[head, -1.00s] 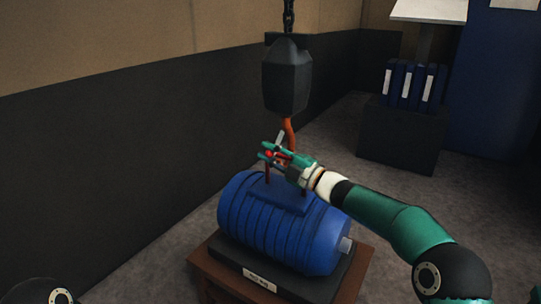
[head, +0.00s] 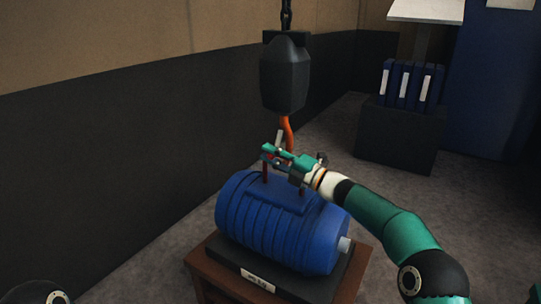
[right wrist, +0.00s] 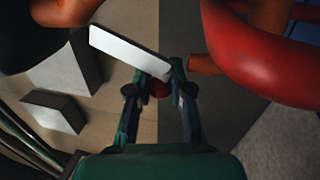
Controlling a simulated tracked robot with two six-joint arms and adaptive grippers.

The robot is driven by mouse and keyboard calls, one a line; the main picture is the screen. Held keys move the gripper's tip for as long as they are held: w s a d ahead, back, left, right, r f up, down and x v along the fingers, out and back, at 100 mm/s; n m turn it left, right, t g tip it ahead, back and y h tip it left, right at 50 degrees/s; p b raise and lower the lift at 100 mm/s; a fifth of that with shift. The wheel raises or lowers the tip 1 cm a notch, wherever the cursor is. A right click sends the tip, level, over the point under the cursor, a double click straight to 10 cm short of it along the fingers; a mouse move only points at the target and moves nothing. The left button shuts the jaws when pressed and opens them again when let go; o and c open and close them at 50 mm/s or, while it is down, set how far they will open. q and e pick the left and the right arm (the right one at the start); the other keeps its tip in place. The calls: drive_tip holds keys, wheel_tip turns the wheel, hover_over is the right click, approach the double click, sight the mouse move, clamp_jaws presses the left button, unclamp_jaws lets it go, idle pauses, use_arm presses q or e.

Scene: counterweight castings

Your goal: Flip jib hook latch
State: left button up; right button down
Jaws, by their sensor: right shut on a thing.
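An orange hook (head: 288,130) hangs below a dark hook block (head: 285,75) over a blue ribbed motor-like body (head: 275,228). Its latch is a pale flat bar (head: 279,137) beside the hook, also in the right wrist view (right wrist: 130,52), with a small red knob (right wrist: 160,88) at its lower end. My right gripper (head: 269,154) is at the latch, left of the hook. In the right wrist view its fingertips (right wrist: 160,90) are shut on the red knob. The hook's lower part is hidden behind my gripper. My left gripper is out of view.
The blue body sits on a dark plate on a brown stand (head: 200,275). Dark red uprights (head: 265,172) rise from its top. A thick red curved part (right wrist: 270,62) is close right of my fingers. A dark box (head: 400,135) with blue binders stands behind.

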drive_tip(key=shift+f, duration=0.3)
drive_tip(key=c, duration=1.3)
unclamp_jaws()
drive_tip(key=shift+r, duration=0.15)
drive_tip(key=v, duration=1.2)
drive_tip(key=shift+a, duration=0.1)
